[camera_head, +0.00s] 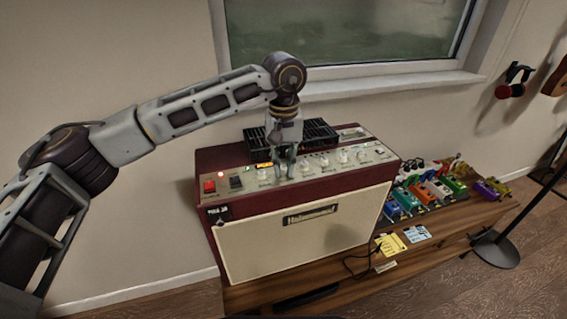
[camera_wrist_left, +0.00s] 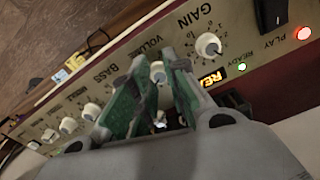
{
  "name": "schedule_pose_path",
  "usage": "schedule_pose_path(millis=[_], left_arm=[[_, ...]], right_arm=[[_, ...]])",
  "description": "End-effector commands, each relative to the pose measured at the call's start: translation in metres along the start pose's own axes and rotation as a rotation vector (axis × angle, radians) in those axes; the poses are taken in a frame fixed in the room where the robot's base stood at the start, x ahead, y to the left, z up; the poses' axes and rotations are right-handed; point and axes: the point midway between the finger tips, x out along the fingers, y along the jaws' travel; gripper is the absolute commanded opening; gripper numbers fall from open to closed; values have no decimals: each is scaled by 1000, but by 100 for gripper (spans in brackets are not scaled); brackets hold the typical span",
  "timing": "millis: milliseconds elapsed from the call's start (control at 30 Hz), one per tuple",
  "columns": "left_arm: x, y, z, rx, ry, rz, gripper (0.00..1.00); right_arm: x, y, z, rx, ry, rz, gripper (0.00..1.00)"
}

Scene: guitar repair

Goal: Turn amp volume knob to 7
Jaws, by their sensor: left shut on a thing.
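The amp (camera_head: 302,232) is a dark red and cream box with a row of white knobs on its cream top panel. My left gripper (camera_head: 282,168) points down onto this panel. In the left wrist view, the white volume knob (camera_wrist_left: 157,70) sits between the green fingers of the left gripper (camera_wrist_left: 155,78), beside the VOLUME label. The gripper is shut on this knob. The fingers partly hide the knob and its scale, so I cannot read its setting. The gain knob (camera_wrist_left: 208,45) is beside it and free. My right gripper is not in view.
Other white knobs (camera_head: 342,157) line the panel to the right. A red lit switch (camera_head: 209,186) is at its left end. A black grille (camera_head: 318,133) lies behind the gripper. Coloured pedals (camera_head: 437,188) and yellow and blue cards (camera_head: 390,244) lie right of the amp.

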Motion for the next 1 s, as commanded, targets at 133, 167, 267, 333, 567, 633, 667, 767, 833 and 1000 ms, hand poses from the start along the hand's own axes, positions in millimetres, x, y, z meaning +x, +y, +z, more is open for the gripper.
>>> schedule_pose_path(millis=[133,167,267,333,567,633,667,767,833,1000], left_arm=[[-2,0,-1,-1,4,3,21],[-2,0,-1,-1,3,3,25],[-2,0,0,-1,2,2,37],[-1,0,0,-1,2,1,39],[0,0,0,-1,0,0,39],[-1,0,0,-1,0,0,39],[-2,0,0,-1,0,0,39],[-5,0,0,-1,0,0,39],[-10,0,0,-1,0,0,39],[-28,0,0,-2,2,1,39]], right_arm=[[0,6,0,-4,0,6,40],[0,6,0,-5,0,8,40],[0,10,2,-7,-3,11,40],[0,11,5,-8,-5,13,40],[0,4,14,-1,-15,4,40],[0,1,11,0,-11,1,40],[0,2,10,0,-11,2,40],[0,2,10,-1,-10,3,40],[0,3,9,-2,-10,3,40],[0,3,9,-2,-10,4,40]])
